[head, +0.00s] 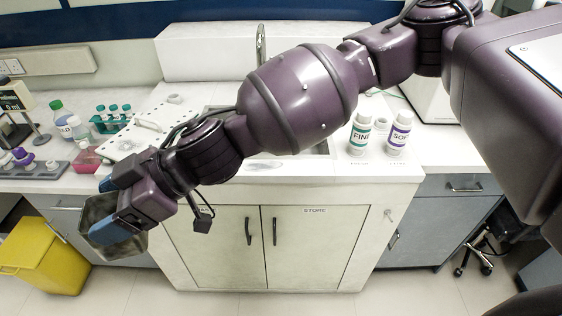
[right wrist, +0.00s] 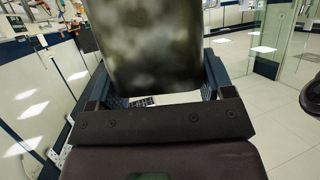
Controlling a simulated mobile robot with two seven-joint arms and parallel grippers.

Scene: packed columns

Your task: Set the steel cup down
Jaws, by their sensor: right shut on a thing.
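The steel cup (head: 100,212) is a grey, shiny vessel at the lower left of the head view. My right gripper (head: 117,208) is shut on it, with blue-tipped fingers on either side. The cup is held in the air in front of the counter's front edge, above floor level. In the right wrist view the cup (right wrist: 152,45) fills the top middle, blurred and mottled, between the two fingers of the gripper (right wrist: 160,88). Part of the cup is hidden behind the fingers in the head view. My left gripper does not show.
The white counter (head: 290,172) has a sink partly hidden behind my right arm. Two labelled bottles (head: 360,133) (head: 399,134) stand right of it. A white perforated board (head: 130,138), a tube rack (head: 112,118) and a green-capped bottle (head: 62,118) are at left. A yellow bin (head: 45,255) stands below.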

